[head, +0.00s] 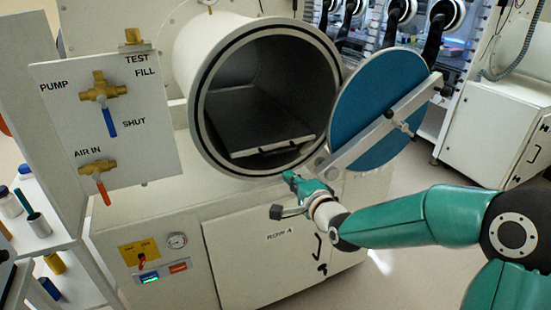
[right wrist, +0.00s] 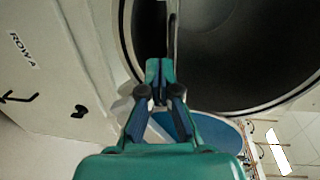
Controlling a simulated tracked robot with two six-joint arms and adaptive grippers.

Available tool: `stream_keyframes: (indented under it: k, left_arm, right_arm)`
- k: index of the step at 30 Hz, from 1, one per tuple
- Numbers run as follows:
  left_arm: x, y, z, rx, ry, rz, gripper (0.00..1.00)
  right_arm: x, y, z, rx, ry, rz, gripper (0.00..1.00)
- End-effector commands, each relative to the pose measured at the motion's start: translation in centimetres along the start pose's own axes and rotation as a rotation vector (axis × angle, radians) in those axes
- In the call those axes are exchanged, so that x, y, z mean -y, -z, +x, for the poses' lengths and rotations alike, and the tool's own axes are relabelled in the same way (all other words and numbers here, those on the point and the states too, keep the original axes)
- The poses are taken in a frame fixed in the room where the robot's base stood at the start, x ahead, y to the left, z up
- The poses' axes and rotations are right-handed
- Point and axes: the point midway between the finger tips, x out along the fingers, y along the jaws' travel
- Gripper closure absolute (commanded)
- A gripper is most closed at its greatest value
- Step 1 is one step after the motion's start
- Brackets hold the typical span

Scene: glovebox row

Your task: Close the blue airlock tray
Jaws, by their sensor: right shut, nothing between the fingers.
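The round airlock chamber (head: 215,150) is open at the front. Its round blue door (head: 352,95) is swung out to the right, with a metal bar across it. A dark grey tray (head: 250,110) lies inside the chamber, its pale front edge (head: 270,147) with a handle just inside the opening. No blue tray shows; the door is blue. My right gripper (head: 289,176) is shut and empty, just below the opening's lower rim. In the right wrist view its fingertips (right wrist: 160,68) are close to the rim; contact cannot be told. My left gripper is not in view.
A valve panel (head: 140,130) with blue and red levers stands left of the chamber. A cabinet (head: 265,255) is below it. A shelf with bottles (head: 38,225) is at the far left. Black glovebox gloves (head: 391,28) hang at the back right. Floor shows at right.

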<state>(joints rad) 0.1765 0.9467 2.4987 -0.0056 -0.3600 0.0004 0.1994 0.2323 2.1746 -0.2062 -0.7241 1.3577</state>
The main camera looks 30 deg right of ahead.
Motion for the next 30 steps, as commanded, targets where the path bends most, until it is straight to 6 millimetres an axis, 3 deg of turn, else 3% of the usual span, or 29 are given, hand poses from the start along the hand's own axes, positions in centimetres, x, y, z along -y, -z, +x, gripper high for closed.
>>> stream_keyframes:
  k: [6,12,18,30]
  left_arm:
    - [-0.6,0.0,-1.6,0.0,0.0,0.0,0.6]
    - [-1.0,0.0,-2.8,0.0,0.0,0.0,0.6]
    - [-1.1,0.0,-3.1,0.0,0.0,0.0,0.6]
    - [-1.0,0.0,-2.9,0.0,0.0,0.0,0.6]
  right_arm:
    - [0.2,0.0,4.6,0.001,-0.002,0.0,1.0]
    - [1.1,0.0,7.3,0.0,0.0,0.0,1.0]
    - [1.3,0.0,8.4,0.0,-0.001,0.0,1.0]
    - [1.2,0.4,8.7,-0.005,0.001,0.0,1.0]
